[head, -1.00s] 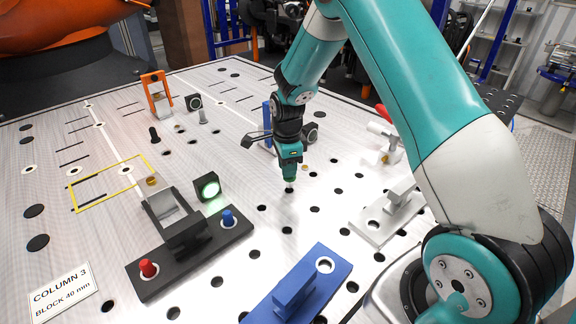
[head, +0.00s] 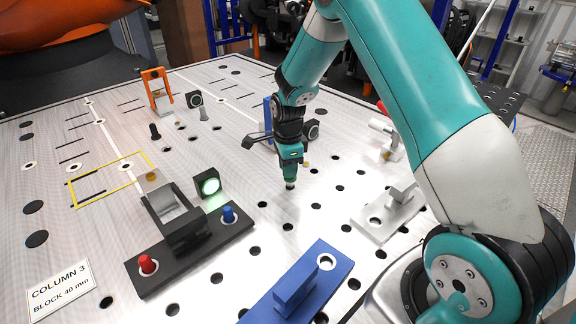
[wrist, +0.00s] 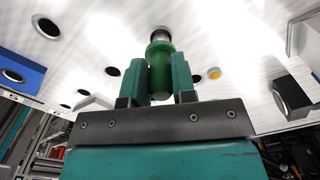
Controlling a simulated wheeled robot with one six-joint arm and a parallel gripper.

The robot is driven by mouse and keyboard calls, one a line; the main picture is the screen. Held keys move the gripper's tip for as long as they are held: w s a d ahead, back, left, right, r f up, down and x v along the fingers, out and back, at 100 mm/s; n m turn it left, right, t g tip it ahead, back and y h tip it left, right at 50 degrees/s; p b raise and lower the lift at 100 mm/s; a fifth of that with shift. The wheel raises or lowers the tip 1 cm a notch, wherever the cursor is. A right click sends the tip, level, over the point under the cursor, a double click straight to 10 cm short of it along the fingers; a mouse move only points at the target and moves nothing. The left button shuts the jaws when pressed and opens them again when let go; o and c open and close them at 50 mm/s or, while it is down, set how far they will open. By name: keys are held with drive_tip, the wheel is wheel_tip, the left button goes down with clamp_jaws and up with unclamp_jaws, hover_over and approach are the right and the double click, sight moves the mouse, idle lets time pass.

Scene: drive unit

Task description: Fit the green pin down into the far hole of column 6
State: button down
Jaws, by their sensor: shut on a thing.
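My gripper (head: 290,172) points straight down over the middle of the perforated plate. In the wrist view its two teal fingers (wrist: 160,85) are shut on the green pin (wrist: 159,68). The pin has a round green collar and a silver tip that points at the plate. In the head view only the pin's lower end (head: 290,184) shows below the fingers, upright and at or just above the plate. I cannot tell whether its tip is in a hole; the hole under it is hidden.
A black fixture (head: 190,246) with a red and a blue pin stands at left. A blue block (head: 318,280) lies in front and a grey block (head: 388,212) at right. A lit round sensor (head: 208,183) and a dark round one (head: 311,130) stand near my gripper.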

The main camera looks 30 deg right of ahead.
drive_tip(key=shift+f+b, duration=0.85)
drive_tip(key=shift+f, duration=0.5)
drive_tip(key=c, duration=0.8)
unclamp_jaws()
drive_tip(key=shift+c, duration=0.2)
wheel_tip(320, 180, up, 17)
drive_tip(key=b, duration=0.4)
drive_tip(key=shift+r, duration=0.15)
